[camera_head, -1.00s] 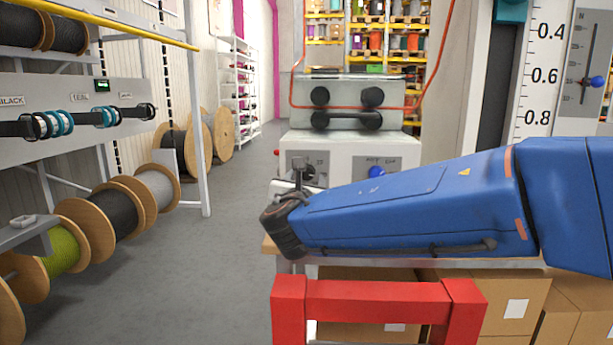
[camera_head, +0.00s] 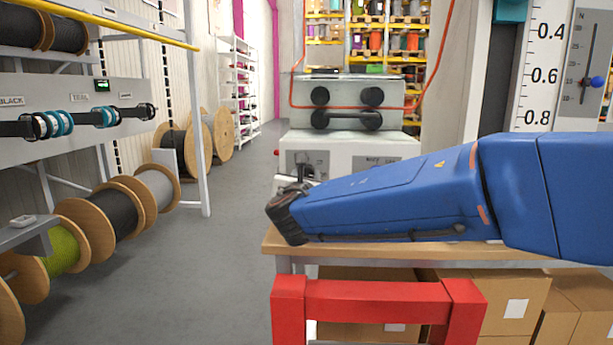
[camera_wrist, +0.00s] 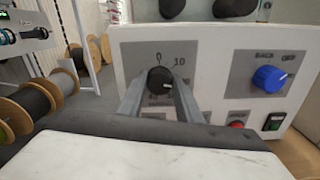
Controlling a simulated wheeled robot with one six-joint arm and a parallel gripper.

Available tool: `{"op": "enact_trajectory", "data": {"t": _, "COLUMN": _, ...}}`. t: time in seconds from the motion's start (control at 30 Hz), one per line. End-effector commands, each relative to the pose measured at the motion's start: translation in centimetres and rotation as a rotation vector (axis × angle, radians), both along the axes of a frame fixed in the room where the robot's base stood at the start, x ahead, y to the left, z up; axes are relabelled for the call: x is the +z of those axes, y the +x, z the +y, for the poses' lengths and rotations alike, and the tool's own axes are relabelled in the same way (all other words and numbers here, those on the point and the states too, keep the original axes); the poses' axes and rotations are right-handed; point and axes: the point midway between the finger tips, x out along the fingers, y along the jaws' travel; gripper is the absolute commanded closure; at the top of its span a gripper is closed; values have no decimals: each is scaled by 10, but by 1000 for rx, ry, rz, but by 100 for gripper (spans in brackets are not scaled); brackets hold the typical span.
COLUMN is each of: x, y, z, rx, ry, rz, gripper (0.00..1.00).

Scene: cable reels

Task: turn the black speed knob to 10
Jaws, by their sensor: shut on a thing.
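The black speed knob (camera_wrist: 160,80) sits on a grey dial plate on the front of a pale machine, with 0 above it and 10 at its upper right. My gripper (camera_wrist: 160,88) has one finger on each side of the knob and is shut on it. A pale pointer mark shows on the knob's lower right, but its exact reading is too small to tell. In the head view, my gripper (camera_head: 301,184) is at the machine's front (camera_head: 350,150), and the knob there is too small to make out clearly.
A blue knob (camera_wrist: 269,78) on its own plate is to the right. The machine stands on a wooden-topped bench (camera_head: 400,252). Cable reels (camera_head: 112,210) line the left, beside open floor.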

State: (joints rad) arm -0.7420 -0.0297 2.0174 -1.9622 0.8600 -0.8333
Motion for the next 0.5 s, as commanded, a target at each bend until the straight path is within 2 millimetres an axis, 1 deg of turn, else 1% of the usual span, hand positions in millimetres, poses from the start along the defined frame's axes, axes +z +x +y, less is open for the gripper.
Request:
{"op": "enact_trajectory", "data": {"t": 0.27, "x": 0, "y": 0, "z": 0, "rx": 0, "ry": -60, "rz": 2, "gripper": 91}}
{"op": "enact_trajectory", "data": {"t": 0.5, "x": 0, "y": 0, "z": 1, "rx": 0, "ry": -219, "rz": 7, "gripper": 91}}
